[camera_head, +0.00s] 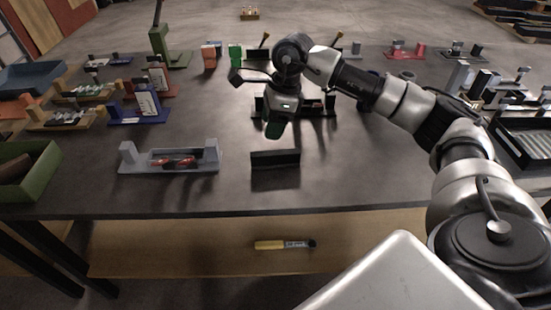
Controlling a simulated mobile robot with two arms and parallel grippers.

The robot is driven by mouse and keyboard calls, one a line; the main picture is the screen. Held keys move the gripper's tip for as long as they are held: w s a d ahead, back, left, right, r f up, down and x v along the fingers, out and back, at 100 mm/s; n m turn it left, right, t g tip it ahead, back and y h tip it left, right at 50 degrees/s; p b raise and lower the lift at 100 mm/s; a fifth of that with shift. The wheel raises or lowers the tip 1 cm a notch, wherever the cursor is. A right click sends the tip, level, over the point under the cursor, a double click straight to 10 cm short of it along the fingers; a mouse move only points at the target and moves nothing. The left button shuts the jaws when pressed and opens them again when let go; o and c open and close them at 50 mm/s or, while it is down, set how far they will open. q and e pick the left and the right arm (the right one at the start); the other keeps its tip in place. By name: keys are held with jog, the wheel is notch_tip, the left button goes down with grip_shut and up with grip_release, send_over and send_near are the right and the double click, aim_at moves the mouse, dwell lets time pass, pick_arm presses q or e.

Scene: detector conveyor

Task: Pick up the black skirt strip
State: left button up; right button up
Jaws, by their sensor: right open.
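The black skirt strip (275,159) seems to be the low, dark, long piece near the front edge of the table, in the middle of the head view. My right gripper (273,128) hangs above and just behind it in the picture, fingers pointing down. The gripper is open, and I see a gap between it and the strip. Its fingertips are small and dark against the table. My left gripper does not show.
A grey fixture (128,154) with red parts stands left of the strip. A black fixture (325,108) stands behind the gripper. The table right of the strip is clear.

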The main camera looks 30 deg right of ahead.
jog(key=d+h, duration=0.1)
jog(key=d, duration=0.2)
send_over(275, 152)
jog(key=s, duration=0.1)
jog(key=f, duration=0.2)
jog(key=d+f, duration=0.1)
jog(key=f, duration=0.1)
jog(key=shift+f, duration=0.15)
jog(key=shift+w+a+f+p, duration=0.15)
jog(key=shift+f+p, duration=0.15)
jog(key=shift+f, duration=0.6)
jog(key=shift+w+a+f+p, duration=0.1)
jog(key=shift+f+p, duration=0.15)
jog(key=shift+f, duration=0.7)
jog(key=shift+w+a+f+p, duration=0.15)
jog(key=shift+f+p, duration=0.15)
jog(key=shift+f, duration=0.6)
jog(key=c, duration=1)
grip_shut()
jog(key=shift+r, duration=0.15)
